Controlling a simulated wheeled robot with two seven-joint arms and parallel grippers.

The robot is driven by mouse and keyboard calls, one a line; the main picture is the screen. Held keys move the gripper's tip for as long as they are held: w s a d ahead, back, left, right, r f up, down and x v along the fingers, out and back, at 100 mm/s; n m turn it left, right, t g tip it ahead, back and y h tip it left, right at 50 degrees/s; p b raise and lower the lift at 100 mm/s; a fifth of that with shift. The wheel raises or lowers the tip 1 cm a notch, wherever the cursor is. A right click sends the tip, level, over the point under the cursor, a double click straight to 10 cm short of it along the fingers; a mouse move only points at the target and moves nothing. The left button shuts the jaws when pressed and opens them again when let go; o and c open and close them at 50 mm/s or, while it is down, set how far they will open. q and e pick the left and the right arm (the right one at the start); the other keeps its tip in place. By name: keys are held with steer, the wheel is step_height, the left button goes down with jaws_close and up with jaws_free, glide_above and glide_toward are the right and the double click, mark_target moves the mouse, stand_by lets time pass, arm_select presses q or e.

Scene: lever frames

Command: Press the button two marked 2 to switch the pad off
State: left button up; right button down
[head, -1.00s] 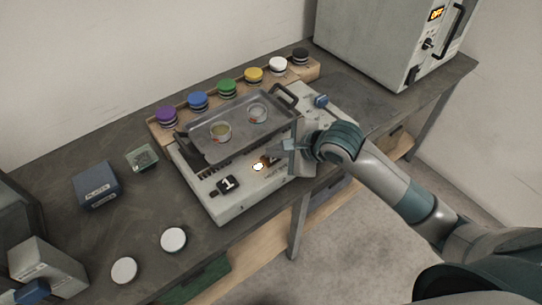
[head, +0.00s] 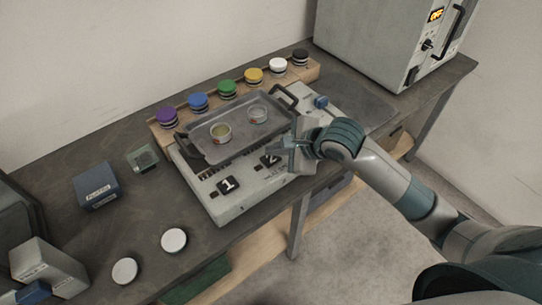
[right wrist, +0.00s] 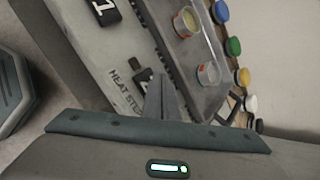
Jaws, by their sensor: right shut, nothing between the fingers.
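The pad is a pale box (head: 238,207) on the bench with a grey metal tray on top (head: 215,152). Button one, a black block marked 1 (head: 228,185), is on its front left. Button two, a black block marked 2 (head: 268,160), lies right of it, partly covered by my right gripper (head: 275,149). The right wrist view also shows button two (right wrist: 143,76) beside the shut fingers (right wrist: 160,82). My right gripper is shut and empty, its tips at button two; whether they touch it I cannot tell. My left gripper is not in view.
Two small cups (head: 220,132) stand in the tray. A wooden rack (head: 312,72) with coloured round caps runs behind. A blue box (head: 96,186) and white discs (head: 174,240) lie to the left. A large grey oven (head: 385,40) stands at the right.

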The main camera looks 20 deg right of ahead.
mark_target(274, 160)
step_height(274, 160, up, 6)
steer(key=p, duration=0.3)
stand_by(0.5)
stand_by(0.4)
